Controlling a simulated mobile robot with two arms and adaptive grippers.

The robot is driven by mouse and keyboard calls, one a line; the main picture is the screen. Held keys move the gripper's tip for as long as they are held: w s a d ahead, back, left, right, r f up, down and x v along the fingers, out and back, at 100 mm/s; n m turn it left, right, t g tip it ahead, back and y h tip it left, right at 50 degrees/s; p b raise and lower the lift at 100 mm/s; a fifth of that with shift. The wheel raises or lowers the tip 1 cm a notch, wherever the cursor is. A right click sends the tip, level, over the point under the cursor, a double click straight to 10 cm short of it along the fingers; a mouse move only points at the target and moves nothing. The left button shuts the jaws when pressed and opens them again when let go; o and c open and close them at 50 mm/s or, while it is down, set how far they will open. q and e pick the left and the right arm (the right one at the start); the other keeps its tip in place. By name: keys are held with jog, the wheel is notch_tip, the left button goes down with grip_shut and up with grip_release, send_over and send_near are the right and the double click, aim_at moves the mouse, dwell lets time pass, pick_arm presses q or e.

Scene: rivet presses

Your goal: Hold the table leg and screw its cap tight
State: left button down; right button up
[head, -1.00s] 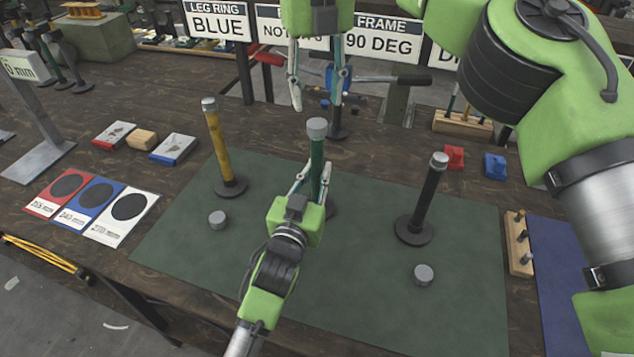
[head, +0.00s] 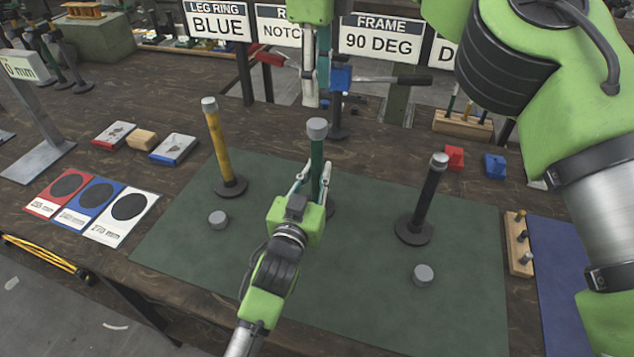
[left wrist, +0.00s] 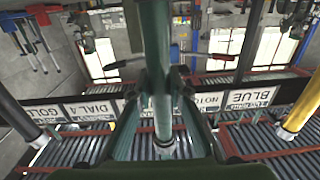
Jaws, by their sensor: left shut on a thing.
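The green table leg (head: 316,152) stands upright on the green mat, with a grey cap (head: 317,128) on its top. My left gripper (head: 312,190) is shut around the leg below the cap and partly hides its base. In the left wrist view the leg (left wrist: 155,45) runs between my fingers and the picture is upside down. My right gripper (head: 316,92) is above the cap, apart from it and empty. Its fingers point down, one nearer the camera than the other, and look open. Whether the cap is fully seated cannot be seen.
Two loose grey caps (head: 218,220) (head: 423,275) lie in front. A wooden peg rack (head: 518,245) is at the right. Signs and a blue-and-black tool stand behind.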

aim_at(317, 123)
jog(key=shift+f, duration=0.1)
jog(key=shift+f, duration=3.95)
jog(key=c, duration=1.1)
grip_shut()
jog(key=o, duration=1.3)
grip_release()
jog(key=shift+c, duration=0.2)
jog(key=shift+r, duration=0.1)
